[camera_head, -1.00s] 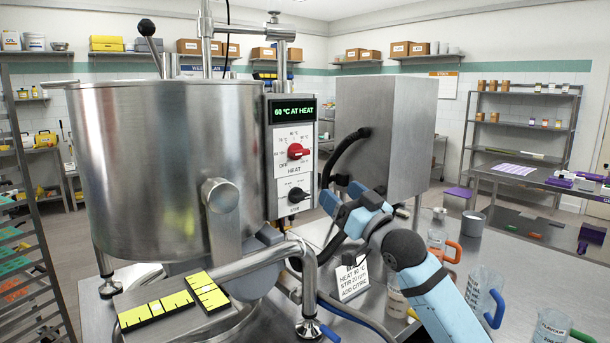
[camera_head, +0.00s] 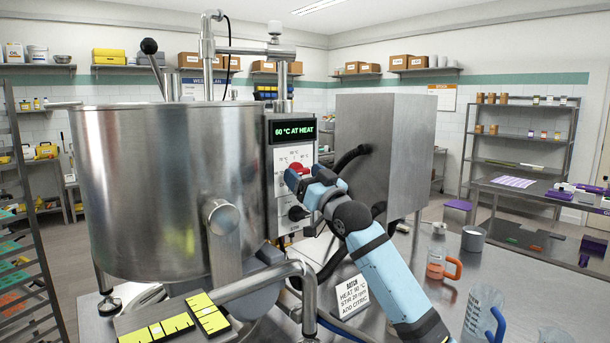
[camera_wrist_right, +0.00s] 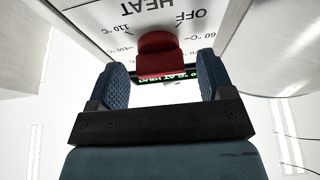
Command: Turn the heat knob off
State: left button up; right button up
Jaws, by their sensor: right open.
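The red heat knob (camera_head: 299,168) is on the white control panel (camera_head: 283,158), below a display (camera_head: 293,130) reading "60 °C AT HEAT". My right gripper (camera_head: 296,181) is at the panel and hides the lower part of the knob in the head view. In the right wrist view the red knob (camera_wrist_right: 159,52) lies between the two open blue fingers of the gripper (camera_wrist_right: 160,80), with a gap on each side. The words HEAT and OFF appear upside down beyond it. The black stir knob (camera_head: 297,213) is below the gripper. My left gripper is not in view.
The large steel kettle (camera_head: 165,190) stands just left of the panel, and a steel box (camera_head: 400,150) stands behind to the right. A bent steel pipe (camera_head: 265,282) is below. A batch card (camera_head: 353,297) and jugs (camera_head: 438,255) stand on the steel bench.

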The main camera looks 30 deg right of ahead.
jog(key=c, duration=0.9)
jog(key=shift+n+y, duration=0.4)
jog(key=shift+n, duration=0.1)
jog(key=shift+r+n+y+p, duration=0.1)
jog(key=shift+n+y+p, duration=0.35)
jog(key=shift+n, duration=0.35)
jog(key=n+y+p, duration=0.1)
jog(key=n+g+p, duration=0.1)
jog(key=n, duration=0.1)
jog(key=shift+d+r+n+y, duration=0.1)
jog(key=shift+d+n+y, duration=0.05)
jog(key=shift+n+y, duration=0.2)
jog(key=n+y+p, duration=0.1)
jog(key=n+p, duration=0.1)
jog(key=n, duration=0.1)
jog(key=shift+g, duration=0.4)
jog(key=shift+n+g+y+p, duration=0.3)
jog(key=shift+n+y+p, duration=0.2)
jog(key=shift+n+p, duration=0.3)
jog(key=shift+n+y+p, duration=0.3)
jog(key=shift+n+p, duration=0.35)
jog(key=shift+n, duration=0.4)
